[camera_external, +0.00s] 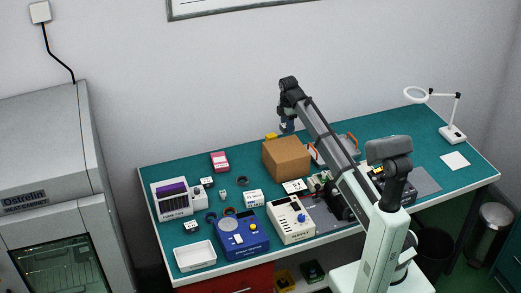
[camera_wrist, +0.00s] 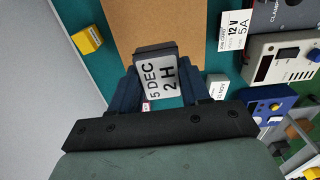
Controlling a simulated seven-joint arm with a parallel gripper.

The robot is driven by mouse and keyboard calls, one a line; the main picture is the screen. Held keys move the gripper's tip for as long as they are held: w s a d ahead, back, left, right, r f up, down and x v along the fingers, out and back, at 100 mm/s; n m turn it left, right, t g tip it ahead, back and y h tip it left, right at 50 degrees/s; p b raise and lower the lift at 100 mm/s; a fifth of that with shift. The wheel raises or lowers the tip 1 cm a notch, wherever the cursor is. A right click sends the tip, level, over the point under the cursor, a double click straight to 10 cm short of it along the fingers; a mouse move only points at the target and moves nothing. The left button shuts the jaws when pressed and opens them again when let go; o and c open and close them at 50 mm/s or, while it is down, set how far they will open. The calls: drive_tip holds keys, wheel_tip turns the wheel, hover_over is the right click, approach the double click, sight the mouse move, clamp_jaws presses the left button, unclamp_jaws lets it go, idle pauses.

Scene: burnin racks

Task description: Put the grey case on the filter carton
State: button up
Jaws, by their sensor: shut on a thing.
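My gripper (camera_external: 287,126) is raised at the back of the bench, by the far top edge of the brown filter carton (camera_external: 287,158). In the wrist view, my gripper (camera_wrist: 157,85) is shut on a small dark grey case (camera_wrist: 153,48) with a pale label reading "5 DEC 2 H". The case lies between the two fingers, its far edge overlapping the near edge of the carton (camera_wrist: 165,20) in that picture. I cannot tell whether the case touches the carton. In the external view the case is too small and hidden to make out clearly.
A small yellow box (camera_external: 270,136) stands behind the carton. A magnifier lamp (camera_external: 452,132) is far right.

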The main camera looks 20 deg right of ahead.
sight(287, 149)
drive_tip(key=shift+f, duration=5)
drive_tip(key=shift+f, duration=0.1)
drive_tip(key=o, duration=1.1)
wheel_tip(287, 149, up, 12)
drive_tip(key=shift+r, duration=0.1)
